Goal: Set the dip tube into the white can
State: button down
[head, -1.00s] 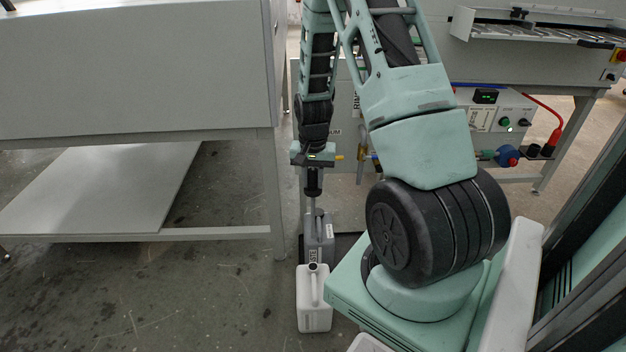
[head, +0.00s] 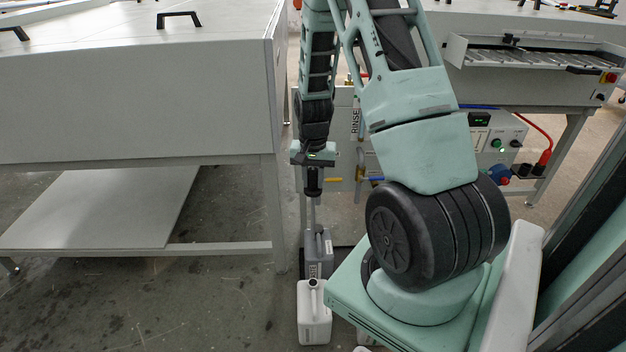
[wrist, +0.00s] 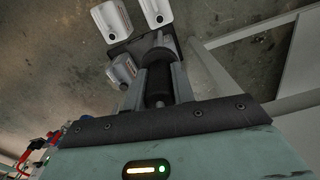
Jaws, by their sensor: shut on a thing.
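My gripper (head: 314,180) is shut on the black head of the dip tube (head: 314,213). The thin grey tube hangs roughly upright below it. Its lower end is near the top of a grey can (head: 319,258); I cannot tell if it is inside or in front of that can. The white can (head: 314,318) stands on the floor in front of the grey can, with a dark round opening on top.
A second white can (wrist: 157,12) stands beside the first in the wrist view. A dark mat (wrist: 140,42) lies by the cans. A table leg (head: 273,215) is left of the cans. A machine labelled RINSE (head: 356,125) stands behind. Open floor lies front left.

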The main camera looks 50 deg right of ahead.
jog(key=shift+r+p, duration=2.55)
jog(key=shift+r, duration=0.75)
jog(key=shift+f, duration=0.15)
